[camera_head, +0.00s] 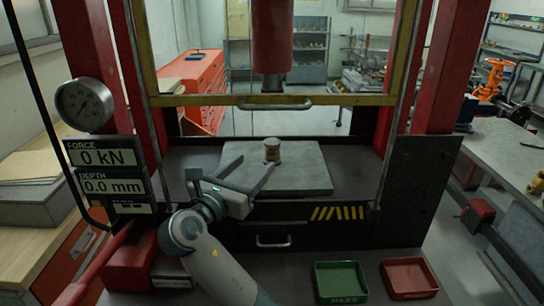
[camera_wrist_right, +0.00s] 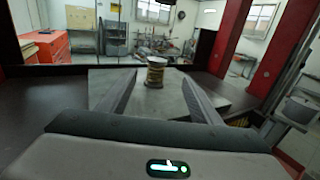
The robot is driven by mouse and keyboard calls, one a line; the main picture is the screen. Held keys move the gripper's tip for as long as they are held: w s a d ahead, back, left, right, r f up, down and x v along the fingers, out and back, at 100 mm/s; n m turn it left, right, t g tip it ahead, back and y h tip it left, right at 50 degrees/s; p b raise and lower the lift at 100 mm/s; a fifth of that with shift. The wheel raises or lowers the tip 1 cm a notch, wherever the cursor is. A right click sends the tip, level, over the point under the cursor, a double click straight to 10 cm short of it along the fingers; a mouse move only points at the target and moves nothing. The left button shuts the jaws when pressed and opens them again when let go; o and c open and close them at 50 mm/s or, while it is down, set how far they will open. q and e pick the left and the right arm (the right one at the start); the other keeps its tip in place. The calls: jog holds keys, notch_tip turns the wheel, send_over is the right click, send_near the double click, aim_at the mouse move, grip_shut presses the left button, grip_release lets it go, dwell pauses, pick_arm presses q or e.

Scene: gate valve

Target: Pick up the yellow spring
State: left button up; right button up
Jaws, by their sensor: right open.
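The yellow spring (camera_head: 272,150) stands upright on the grey plate (camera_head: 310,170) of the press, a small yellowish cylinder with pale ends. It also shows in the right wrist view (camera_wrist_right: 155,73), centred in the gap between the fingertips. My right gripper (camera_head: 256,163) is open and empty and reaches in from the front left, low over the plate. Its fingers point toward the spring, which looks to be at or just beyond the tips. I cannot tell how far apart they are. My left gripper is not in view.
The red press ram (camera_head: 272,40) hangs above the spring. A raised yellow guard frame with a handle (camera_head: 275,104) crosses in front. A green tray (camera_head: 340,281) and a red tray (camera_head: 409,278) sit at the front right. The plate around the spring is otherwise clear.

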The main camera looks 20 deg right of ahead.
aim_at(273, 143)
jog(key=x, duration=0.1)
jog(key=p+x, duration=0.1)
jog(key=x, duration=0.2)
jog(key=shift+s+r, duration=0.1)
jog(key=shift+r, duration=0.15)
jog(key=p+x, duration=0.3)
jog(key=x, duration=0.3)
jog(key=shift+w+d+f, duration=0.1)
jog(key=shift+w+d, duration=0.2)
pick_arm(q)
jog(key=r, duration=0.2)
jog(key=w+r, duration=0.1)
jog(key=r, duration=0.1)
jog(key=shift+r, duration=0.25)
pick_arm(e)
jog(key=shift+w+d+f, duration=0.15)
jog(key=shift+w+d, duration=0.1)
jog(key=shift+w, duration=0.1)
jog(key=shift+w+d+p, duration=0.25)
jog(key=shift+w+p, duration=0.1)
jog(key=shift+p, duration=0.2)
jog(key=p+x, duration=0.2)
jog(key=x, duration=0.1)
jog(key=shift+w, duration=0.45)
jog(key=shift+w+d, duration=0.2)
jog(key=shift+d, duration=0.1)
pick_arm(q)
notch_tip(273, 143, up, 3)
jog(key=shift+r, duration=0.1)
